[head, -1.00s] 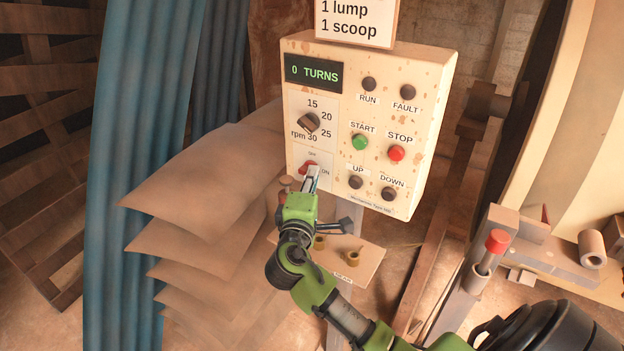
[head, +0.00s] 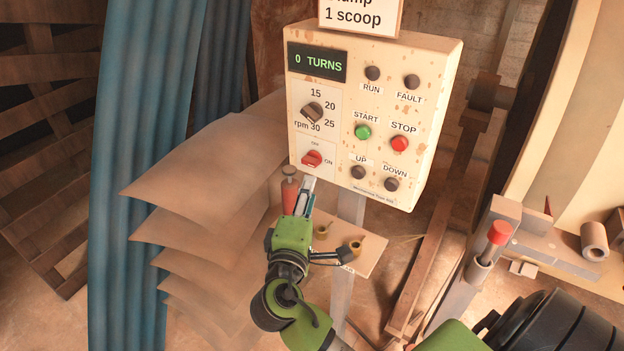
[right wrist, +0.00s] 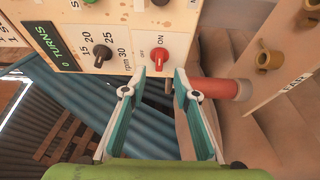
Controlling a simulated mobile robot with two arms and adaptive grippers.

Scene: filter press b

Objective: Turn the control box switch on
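The control box (head: 436,130) carries a red rotary switch (head: 312,158) at its lower left, with OFF printed above it and ON to its right. I cannot tell surely which label the switch points to. The switch also shows in the right wrist view (right wrist: 160,57). My right gripper (head: 307,184) is just below the box's lower edge, apart from the switch. In the right wrist view its fingers (right wrist: 160,76) are spread with nothing between them, and the switch lies ahead of the gap. My left gripper is not in view.
A red cylinder (head: 290,190) stands close beside my right fingers. A small shelf (head: 372,245) with brass-coloured cups is below the box. Stacked brown sheets (head: 205,180) and blue curtain-like material (head: 140,160) are to the left. The display (head: 317,63) reads 0 TURNS.

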